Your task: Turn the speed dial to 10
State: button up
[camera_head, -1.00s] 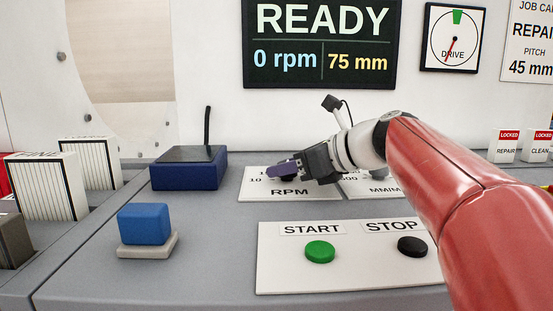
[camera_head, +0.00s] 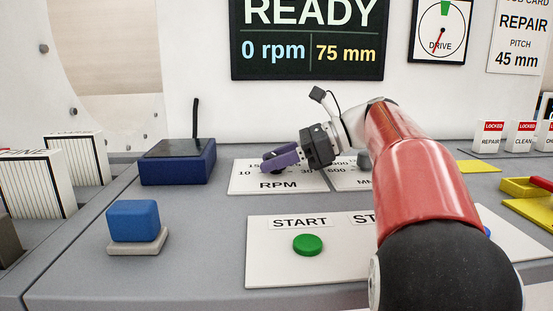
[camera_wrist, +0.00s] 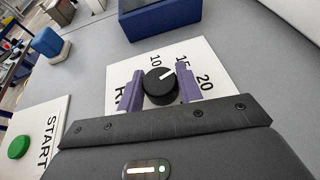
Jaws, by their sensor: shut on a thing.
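The speed dial (camera_wrist: 160,87) is a round black knob with a white pointer line, in the wrist view. Its pointer aims up and right, toward the 15 mark; the 10 mark is left of it and the 20 right. The dial sits on the white RPM plate (camera_head: 278,187). My gripper (camera_wrist: 158,88) has a purple finger on each side of the knob and is shut on it. In the head view my gripper (camera_head: 281,158) is over the RPM plate, and its fingers mostly hide the dial.
A dark blue box (camera_head: 177,167) stands left of the plate. A blue block (camera_head: 133,221) on a grey base is nearer. The green START button (camera_head: 307,245) is in front, on a white panel. The wall display (camera_head: 309,40) reads READY, 0 rpm, 75 mm.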

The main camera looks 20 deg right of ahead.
jog(key=o, duration=1)
